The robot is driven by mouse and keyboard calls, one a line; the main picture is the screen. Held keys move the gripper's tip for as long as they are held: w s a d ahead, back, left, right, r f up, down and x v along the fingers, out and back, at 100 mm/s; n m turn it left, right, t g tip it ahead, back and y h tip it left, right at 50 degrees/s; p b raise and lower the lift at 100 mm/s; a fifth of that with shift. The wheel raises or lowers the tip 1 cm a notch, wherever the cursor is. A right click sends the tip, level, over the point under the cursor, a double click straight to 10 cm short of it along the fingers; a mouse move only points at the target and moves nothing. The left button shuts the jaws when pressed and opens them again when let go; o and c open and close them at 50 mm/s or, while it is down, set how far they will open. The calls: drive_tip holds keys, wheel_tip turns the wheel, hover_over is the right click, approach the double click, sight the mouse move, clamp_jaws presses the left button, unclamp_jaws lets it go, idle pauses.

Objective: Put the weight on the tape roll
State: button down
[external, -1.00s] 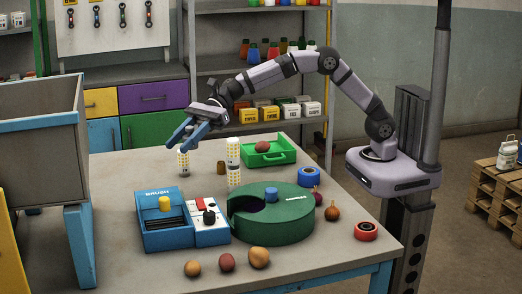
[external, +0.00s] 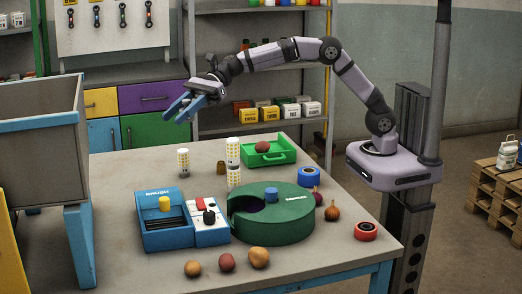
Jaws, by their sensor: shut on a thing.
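My gripper (external: 175,116) has blue fingers and is raised above the back left of the table. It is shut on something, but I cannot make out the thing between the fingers. A small brown, weight-like piece (external: 221,168) stands on the table behind the blue and white unit. I cannot tell whether it is the task's weight. Two roll-shaped things lie flat on the right: a blue one (external: 309,177) by the green tray and a red one (external: 366,231) near the front right edge. My gripper is well to the left of both rolls.
A green round housing (external: 272,219) and a blue unit (external: 167,220) fill the middle. Pale dotted cylinders stand behind: one alone (external: 183,160), two stacked (external: 233,151). A green tray (external: 280,156) holds a reddish-brown lump. Several round lumps lie in front. A grey bin (external: 45,105) rises at left.

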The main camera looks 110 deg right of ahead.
drive_tip(key=s+d+r+m+h+p, duration=0.1)
drive_tip(key=s+d+r+p, duration=0.25)
drive_tip(key=d, duration=0.25)
drive_tip(key=n+g+y+p, duration=0.1)
drive_tip(key=n+g+y, duration=0.6)
drive_tip(key=n+g, duration=0.5)
hover_over(309, 177)
drive_tip(key=s, duration=0.1)
wheel_tip(309, 177, down, 11)
drive_tip(key=shift+n+t, duration=0.3)
drive_tip(key=shift+s+a+f+p, duration=0.1)
drive_tip(key=shift+f+p, duration=0.15)
drive_tip(key=shift+f, duration=2.3)
drive_tip(key=shift+s+a+f+p, duration=0.1)
drive_tip(key=shift+f+p, duration=0.15)
drive_tip(key=shift+f, duration=2.25)
